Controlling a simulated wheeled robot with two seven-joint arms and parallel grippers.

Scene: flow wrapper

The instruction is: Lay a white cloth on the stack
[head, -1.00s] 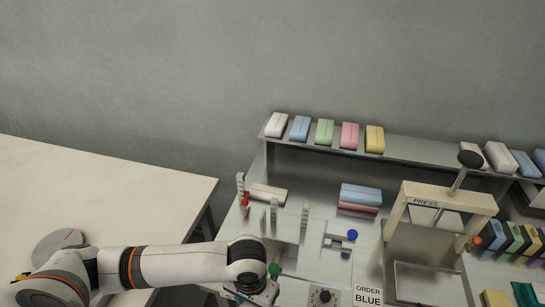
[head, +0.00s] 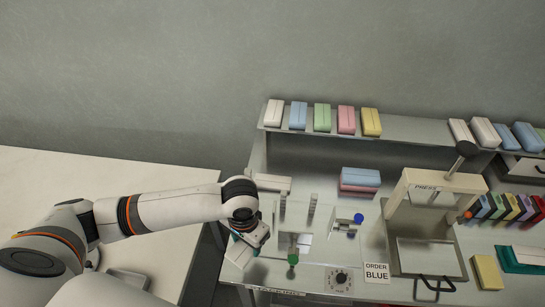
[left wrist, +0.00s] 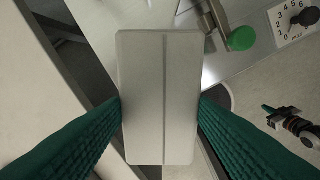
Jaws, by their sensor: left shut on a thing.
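My left gripper (head: 242,254) is at the front left of the bench, mostly seen from behind its wrist. In the left wrist view its green ribbed fingers are shut on a white cloth (left wrist: 160,95), a folded block with a lengthwise seam. The stack (head: 360,180) lies farther back and to the right, a blue folded cloth on a pink one. The gripper and white cloth are apart from it. In the left wrist view a small dark jointed part with green ends (left wrist: 295,125) may be my right gripper; its jaws cannot be made out.
A shelf (head: 415,132) behind holds several coloured cloths. Another white block (head: 270,183) lies on the bench behind my left wrist. Upright posts (head: 312,205), a green knob (head: 292,259) and a blue knob (head: 358,218) stand before the stack. The press (head: 440,185) is right.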

